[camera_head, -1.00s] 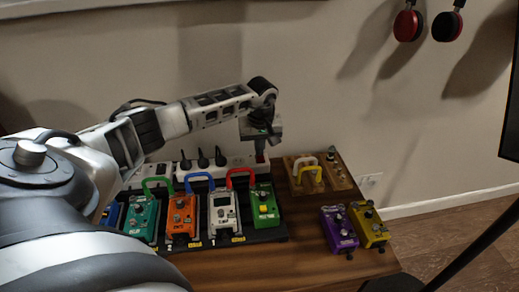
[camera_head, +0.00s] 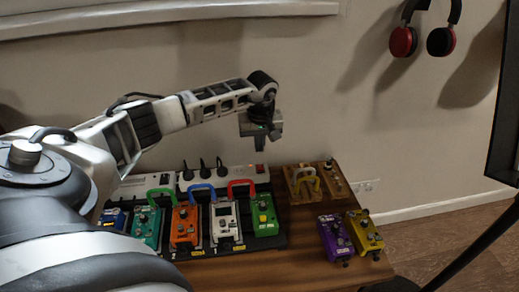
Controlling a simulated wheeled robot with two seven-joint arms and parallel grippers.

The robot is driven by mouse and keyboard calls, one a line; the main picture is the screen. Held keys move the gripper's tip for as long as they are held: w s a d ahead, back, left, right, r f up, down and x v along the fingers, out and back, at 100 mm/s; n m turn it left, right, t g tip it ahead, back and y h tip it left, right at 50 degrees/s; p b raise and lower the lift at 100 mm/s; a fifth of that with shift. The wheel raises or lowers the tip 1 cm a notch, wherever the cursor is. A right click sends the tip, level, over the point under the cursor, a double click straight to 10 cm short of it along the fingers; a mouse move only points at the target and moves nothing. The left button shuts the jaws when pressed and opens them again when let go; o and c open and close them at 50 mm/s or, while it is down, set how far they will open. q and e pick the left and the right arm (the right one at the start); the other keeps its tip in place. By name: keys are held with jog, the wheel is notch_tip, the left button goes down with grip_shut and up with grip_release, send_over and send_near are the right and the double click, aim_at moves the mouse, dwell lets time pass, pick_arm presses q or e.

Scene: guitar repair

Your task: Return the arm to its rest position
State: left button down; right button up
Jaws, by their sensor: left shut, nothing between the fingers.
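My left arm comes in from the left and reaches over the pedals. My left gripper (camera_head: 262,145) hangs from its end, pointing down, shut and empty. It is above and behind the green pedal (camera_head: 264,216), in front of the wall and apart from everything on the table. My right gripper is not in view.
The wooden table (camera_head: 290,268) bears a black pedalboard with blue, teal (camera_head: 147,226), orange (camera_head: 185,227), white (camera_head: 225,221) and green pedals. Purple (camera_head: 335,238) and yellow (camera_head: 364,232) pedals stand at right. A white power strip (camera_head: 240,173) and a wooden holder (camera_head: 335,183) are behind. Headphones (camera_head: 403,41) hang on the wall.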

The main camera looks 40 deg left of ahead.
pick_arm(q)
jog(key=shift+r, duration=0.55)
